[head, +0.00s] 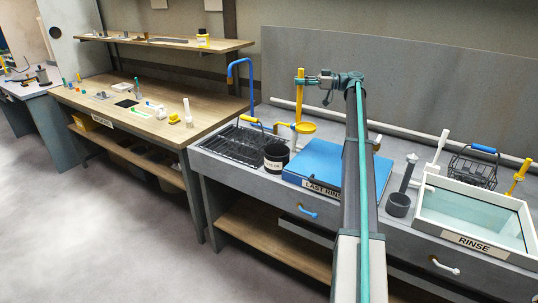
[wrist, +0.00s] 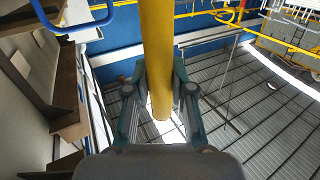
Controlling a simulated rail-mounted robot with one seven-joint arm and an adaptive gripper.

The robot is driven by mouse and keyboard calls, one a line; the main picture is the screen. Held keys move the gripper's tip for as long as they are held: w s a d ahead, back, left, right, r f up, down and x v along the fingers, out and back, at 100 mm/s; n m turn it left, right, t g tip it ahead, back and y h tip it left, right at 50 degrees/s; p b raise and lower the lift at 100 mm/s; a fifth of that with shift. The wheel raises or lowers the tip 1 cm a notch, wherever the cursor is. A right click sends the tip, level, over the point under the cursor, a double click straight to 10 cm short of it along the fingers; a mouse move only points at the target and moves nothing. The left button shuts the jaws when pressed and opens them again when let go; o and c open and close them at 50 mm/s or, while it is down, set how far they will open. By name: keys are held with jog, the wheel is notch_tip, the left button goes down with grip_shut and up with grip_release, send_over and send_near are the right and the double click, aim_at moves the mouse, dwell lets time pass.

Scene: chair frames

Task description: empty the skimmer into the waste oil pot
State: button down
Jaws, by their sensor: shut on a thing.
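My gripper (head: 312,80) is shut on the upright yellow handle of the skimmer (head: 299,92), high above the bench. In the wrist view the yellow handle (wrist: 157,50) stands between both fingers (wrist: 160,98), and its end shows there. A shallow yellow round part (head: 305,128) shows at the handle's lower end in the head view; I cannot tell what it holds. The waste oil pot (head: 276,158) is a black open pot with a white label, partly readable as "OIL". It stands below and to the left of the skimmer, apart from it. Its inside is dark.
A dark wire rack (head: 235,146) with a tall blue handle (head: 240,68) lies left of the pot. The blue-lidded LAST RINSE tank (head: 325,165) is right of it. My arm crosses in front. The RINSE tank (head: 470,215) and a wire basket (head: 472,172) stand further right.

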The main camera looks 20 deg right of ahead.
jog(key=shift+n+g+h, duration=0.4)
jog(key=shift+h, duration=0.3)
jog(key=a, duration=0.2)
jog(key=a+f, duration=0.1)
jog(key=a, duration=0.1)
jog(key=shift+a+p, duration=0.15)
jog(key=shift+p, duration=0.15)
jog(key=shift+s+a, duration=0.1)
jog(key=a+b, duration=0.2)
jog(key=a, duration=0.5)
jog(key=shift+a, duration=0.2)
